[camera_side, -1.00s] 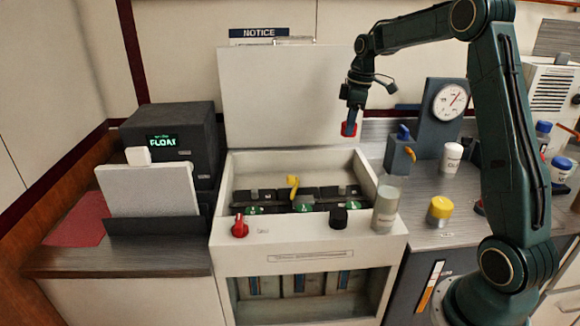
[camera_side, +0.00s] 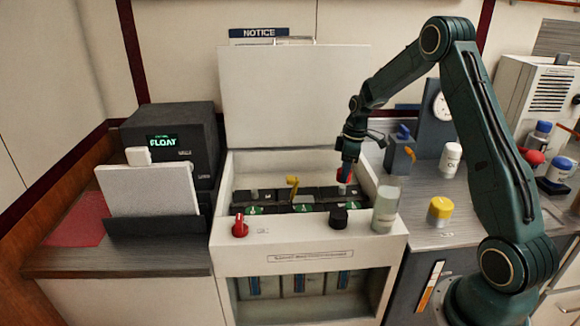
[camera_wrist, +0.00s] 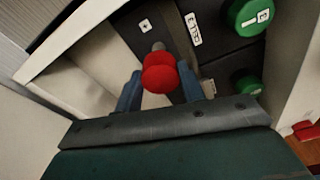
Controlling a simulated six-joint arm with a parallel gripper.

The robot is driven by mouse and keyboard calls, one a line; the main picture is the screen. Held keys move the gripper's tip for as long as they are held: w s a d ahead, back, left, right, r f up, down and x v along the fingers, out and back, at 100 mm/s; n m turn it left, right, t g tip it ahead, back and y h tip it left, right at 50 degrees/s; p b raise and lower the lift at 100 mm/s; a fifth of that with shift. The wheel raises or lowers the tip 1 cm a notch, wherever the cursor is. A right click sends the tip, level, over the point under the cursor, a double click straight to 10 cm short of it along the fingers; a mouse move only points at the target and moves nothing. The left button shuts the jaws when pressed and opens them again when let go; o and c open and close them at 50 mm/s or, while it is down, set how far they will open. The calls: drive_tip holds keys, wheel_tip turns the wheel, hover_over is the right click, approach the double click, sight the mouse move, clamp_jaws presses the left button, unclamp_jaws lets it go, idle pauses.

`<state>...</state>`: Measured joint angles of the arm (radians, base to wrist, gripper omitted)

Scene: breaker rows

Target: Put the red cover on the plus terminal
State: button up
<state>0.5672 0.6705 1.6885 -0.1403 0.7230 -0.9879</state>
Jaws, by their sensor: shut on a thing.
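My gripper (camera_side: 346,158) is shut on the red cover (camera_side: 343,175), low over the back right of the open battery box (camera_side: 240,164). In the wrist view the red cover (camera_wrist: 160,77) sits between my two blue fingers (camera_wrist: 160,92). A grey terminal post (camera_wrist: 158,46) shows just past the cover, on the black battery beside a white plus label (camera_wrist: 145,25). The cover hides part of the post, and I cannot tell whether they touch. Green caps (camera_wrist: 246,83) sit on the battery to the right.
A yellow piece (camera_side: 293,182) stands on the batteries. A red knob (camera_side: 240,227), a black knob (camera_side: 338,217) and a clear jar (camera_side: 385,210) are along the box's front. The raised lid (camera_side: 290,95) stands behind. A yellow-capped bottle (camera_side: 440,211) stands on the right counter.

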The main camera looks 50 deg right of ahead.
sight(343, 187)
drive_tip(key=shift+f, duration=0.25)
drive_tip(key=shift+f, duration=2.05)
drive_tip(key=shift+f, duration=0.15)
drive_tip(key=o, duration=1)
drive_tip(key=shift+c, duration=0.2)
drive_tip(key=r, duration=0.4)
drive_tip(key=s+r, duration=0.1)
drive_tip(key=r, duration=0.7)
drive_tip(key=shift+s+d+r, duration=0.1)
drive_tip(key=shift+s+d, duration=0.05)
drive_tip(key=shift+d, duration=0.2)
drive_tip(key=shift+r, duration=0.1)
